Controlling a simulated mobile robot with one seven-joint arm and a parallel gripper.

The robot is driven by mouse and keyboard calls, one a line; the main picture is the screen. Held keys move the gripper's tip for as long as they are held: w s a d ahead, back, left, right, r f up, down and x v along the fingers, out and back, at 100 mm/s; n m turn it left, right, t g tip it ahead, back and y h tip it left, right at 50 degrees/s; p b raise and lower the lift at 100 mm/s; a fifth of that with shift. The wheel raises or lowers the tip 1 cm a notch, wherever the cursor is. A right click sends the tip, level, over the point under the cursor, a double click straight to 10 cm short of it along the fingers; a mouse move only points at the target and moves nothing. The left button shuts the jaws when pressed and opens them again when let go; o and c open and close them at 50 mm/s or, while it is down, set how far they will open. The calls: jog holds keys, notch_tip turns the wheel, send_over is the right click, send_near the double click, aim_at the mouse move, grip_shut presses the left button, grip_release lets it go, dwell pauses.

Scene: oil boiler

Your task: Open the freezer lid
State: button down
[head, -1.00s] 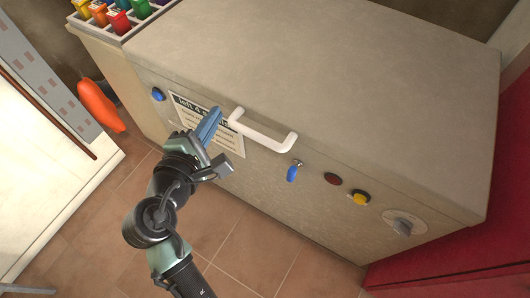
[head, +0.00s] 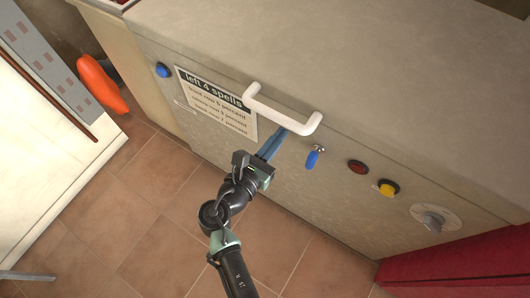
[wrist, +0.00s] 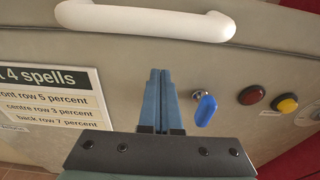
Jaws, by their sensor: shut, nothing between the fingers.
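The freezer is a large grey-beige chest with a closed lid (head: 400,60). A white bar handle (head: 283,112) sits at the lid's front edge; it also spans the top of the wrist view (wrist: 145,20). My gripper (head: 280,138) has blue fingers, shut and empty, just below the right part of the handle and in front of the chest's front face. In the wrist view the fingers (wrist: 159,75) point up toward the handle, with a gap between tips and bar. A key with a blue tag (head: 313,158) sits in a lock right of the fingers.
A printed label (head: 215,102) and a blue button (head: 162,70) are on the front at left. A red button (head: 357,167), a yellow button (head: 388,188) and a dial (head: 433,218) are at right. An orange object (head: 100,82) is at far left. The tiled floor (head: 150,220) in front is clear.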

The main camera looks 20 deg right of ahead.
jog(key=shift+s+a+r+p, duration=0.15)
jog(key=shift+a+r+p, duration=0.1)
jog(key=shift+r, duration=0.75)
jog(key=shift+s+a+r+p, duration=0.1)
jog(key=shift+a+r, duration=0.1)
jog(key=shift+r, duration=0.75)
